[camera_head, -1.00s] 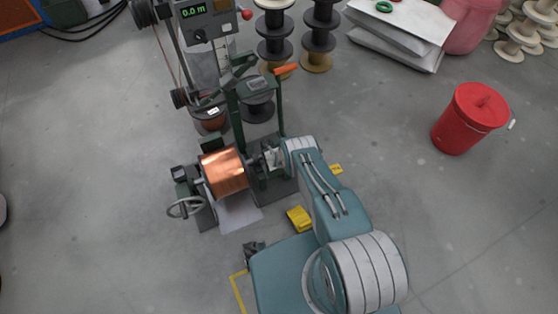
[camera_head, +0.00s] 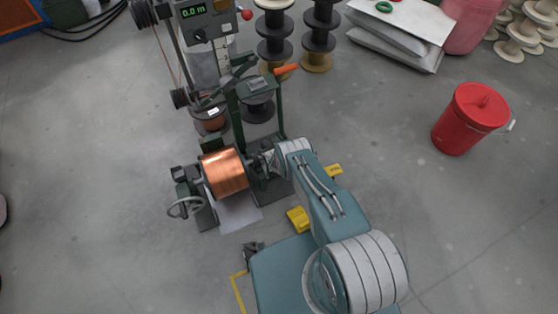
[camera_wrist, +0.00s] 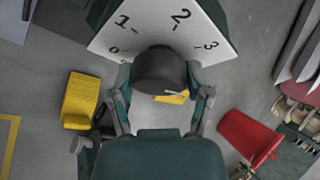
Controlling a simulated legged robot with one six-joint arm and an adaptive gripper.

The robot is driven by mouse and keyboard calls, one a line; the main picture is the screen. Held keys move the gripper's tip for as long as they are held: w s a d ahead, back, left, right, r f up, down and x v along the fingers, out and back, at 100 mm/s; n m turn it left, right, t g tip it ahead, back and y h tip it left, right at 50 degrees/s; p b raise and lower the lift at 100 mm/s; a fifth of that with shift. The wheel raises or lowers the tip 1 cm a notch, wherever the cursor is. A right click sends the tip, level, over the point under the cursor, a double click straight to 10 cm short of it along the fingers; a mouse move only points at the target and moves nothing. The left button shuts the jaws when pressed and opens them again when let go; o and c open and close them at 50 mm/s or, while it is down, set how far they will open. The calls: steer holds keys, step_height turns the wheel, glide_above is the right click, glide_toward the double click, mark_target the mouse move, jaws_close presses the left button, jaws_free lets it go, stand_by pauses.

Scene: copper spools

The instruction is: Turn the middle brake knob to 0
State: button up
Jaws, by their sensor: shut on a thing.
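In the wrist view the dark round brake knob (camera_wrist: 162,66) stands in front of a white dial plate (camera_wrist: 145,28) marked 0, 1, 2 and 3. The 0 is at the plate's lower left and the 3 at its right. My gripper (camera_wrist: 161,82) is shut on the knob, with one finger at each side. A pale line shows near the knob's lower edge; I cannot tell which number the knob points to. In the head view my arm hides most of the knob and dial, beside the winding machine with its copper spool (camera_head: 224,173).
A yellow block (camera_head: 298,219) lies on the floor beside my arm; it also shows in the wrist view (camera_wrist: 82,100). A red bucket (camera_head: 464,122) stands at the right. A hand wheel (camera_head: 184,207) is on the machine's left. Floor between bucket and machine is clear.

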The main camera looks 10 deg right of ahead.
steer(key=n, duration=0.2)
steer(key=n+t+h, duration=0.1)
steer(key=n, duration=0.1)
steer(key=shift+s+a+f, duration=0.1)
steer(key=shift+a, duration=0.05)
steer(key=shift+n+t, duration=0.8)
steer(key=shift+n, duration=0.7)
steer(key=shift+n+h, duration=0.3)
steer(key=o, duration=1.1)
steer(key=shift+o, duration=0.2)
steer(key=shift+r, duration=0.25)
steer(key=v, duration=1.1)
steer(key=shift+s+a, duration=0.15)
steer(key=shift+s, duration=0.25)
steer(key=shift+r, duration=0.1)
